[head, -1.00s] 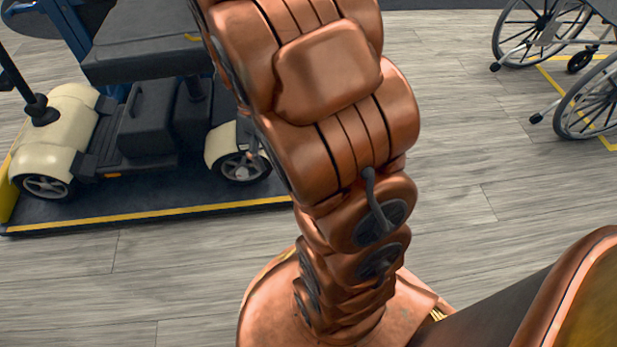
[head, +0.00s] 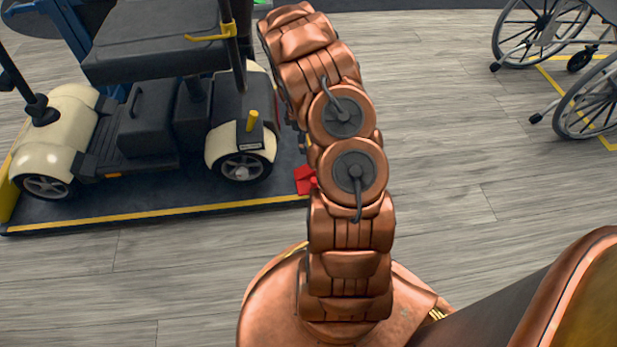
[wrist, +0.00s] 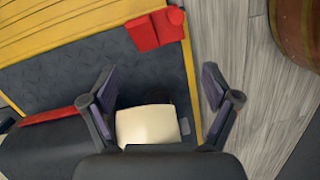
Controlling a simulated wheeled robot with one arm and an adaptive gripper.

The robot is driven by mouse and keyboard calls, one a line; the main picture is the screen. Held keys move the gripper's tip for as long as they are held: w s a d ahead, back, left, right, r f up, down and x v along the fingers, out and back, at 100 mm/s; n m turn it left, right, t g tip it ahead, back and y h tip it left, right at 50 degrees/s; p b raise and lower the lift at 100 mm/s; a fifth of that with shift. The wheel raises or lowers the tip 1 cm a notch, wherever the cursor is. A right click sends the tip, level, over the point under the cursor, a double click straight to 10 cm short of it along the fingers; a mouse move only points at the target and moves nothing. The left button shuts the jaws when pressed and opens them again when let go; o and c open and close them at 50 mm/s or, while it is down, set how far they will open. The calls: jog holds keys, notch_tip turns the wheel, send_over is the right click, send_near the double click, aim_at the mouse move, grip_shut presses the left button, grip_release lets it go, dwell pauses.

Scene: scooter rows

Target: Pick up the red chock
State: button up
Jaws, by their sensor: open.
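The red chock (head: 306,180) lies at the right front corner of the dark, yellow-edged platform, partly hidden behind my arm in the head view. In the wrist view the red chock (wrist: 156,30) is at the top, on the platform's yellow edge, with a small raised red part on its right. My gripper (wrist: 160,82) is open and empty in the wrist view. Its fingers point toward the chock, which lies beyond the fingertips and apart from them.
A cream and black scooter (head: 150,135) stands on the platform (head: 170,212), left of my arm. Its cream body (wrist: 148,125) shows between the fingers in the wrist view. A wheelchair (head: 575,60) stands at the far right. The wooden floor between is clear.

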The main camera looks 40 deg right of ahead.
aim_at(306, 176)
jog(key=d+f+n, duration=0.1)
jog(key=f, duration=0.3)
jog(key=w+d+f+n+t, duration=0.1)
jog(key=f, duration=0.4)
jog(key=d+f+n, duration=0.1)
jog(key=f, duration=0.4)
jog(key=shift+w+d+t+y, duration=0.25)
jog(key=shift+d+t+y, duration=0.05)
jog(key=shift+d+y, duration=0.1)
jog(key=shift+f+b, duration=2.35)
jog(key=shift+f, duration=1.5)
jog(key=c, duration=1.5)
